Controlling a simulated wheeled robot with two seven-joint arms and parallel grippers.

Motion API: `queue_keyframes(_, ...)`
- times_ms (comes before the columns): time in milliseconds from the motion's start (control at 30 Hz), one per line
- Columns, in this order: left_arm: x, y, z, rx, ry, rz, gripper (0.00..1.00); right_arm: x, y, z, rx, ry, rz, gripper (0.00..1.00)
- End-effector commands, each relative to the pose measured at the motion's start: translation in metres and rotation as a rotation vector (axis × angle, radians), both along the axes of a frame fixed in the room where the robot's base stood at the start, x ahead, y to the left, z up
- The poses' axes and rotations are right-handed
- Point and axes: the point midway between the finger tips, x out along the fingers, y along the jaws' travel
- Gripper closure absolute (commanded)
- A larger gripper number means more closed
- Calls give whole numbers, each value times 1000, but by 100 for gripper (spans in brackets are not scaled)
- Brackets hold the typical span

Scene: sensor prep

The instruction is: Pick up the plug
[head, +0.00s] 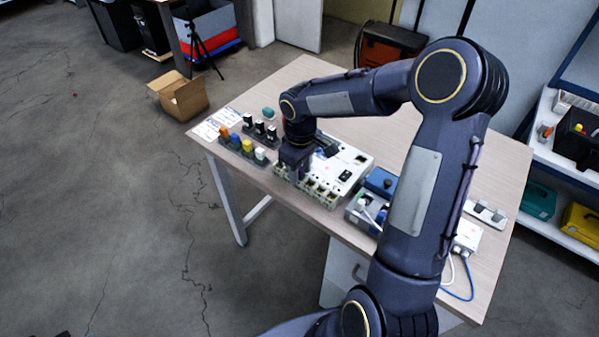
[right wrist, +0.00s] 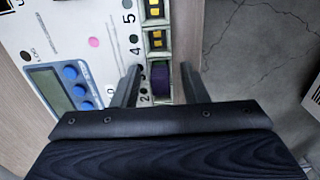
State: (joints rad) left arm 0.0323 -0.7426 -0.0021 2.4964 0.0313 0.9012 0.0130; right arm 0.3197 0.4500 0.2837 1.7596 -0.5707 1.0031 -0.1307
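A dark purple plug-like piece (right wrist: 160,80) sits in the edge row of numbered sockets on the white device panel (right wrist: 90,20), near the number 2. My right gripper (right wrist: 160,70) is open with one finger on each side of this piece, and a gap shows beside it. In the head view my right gripper (head: 291,172) points down at the near left edge of the device (head: 340,185), and the arm hides part of it. Coloured plugs, among them orange (head: 223,133) and blue (head: 235,138), stand in a holder to the left. My left gripper is not in view.
Several black pieces (head: 260,127) stand in a rack behind the coloured ones. A grey tray (head: 363,212) with parts and a white box with cables (head: 467,238) lie to the right on the wooden table (head: 300,72). The table's back is largely clear.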

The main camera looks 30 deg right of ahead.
Motion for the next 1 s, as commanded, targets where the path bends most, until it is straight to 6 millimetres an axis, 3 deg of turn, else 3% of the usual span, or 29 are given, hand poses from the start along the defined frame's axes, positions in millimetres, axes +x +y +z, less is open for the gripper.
queue_keyframes(33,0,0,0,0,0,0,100,0,0,0,0,0,0,67)
queue_keyframes(300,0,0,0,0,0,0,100,0,0,0,0,0,0,100)
queue_keyframes(667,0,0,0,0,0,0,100,0,0,5,-1,0,0,100)
queue_keyframes(900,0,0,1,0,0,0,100,0,1,36,-1,-5,0,100)
queue_keyframes(1000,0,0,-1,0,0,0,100,-18,8,56,-3,-7,2,100)
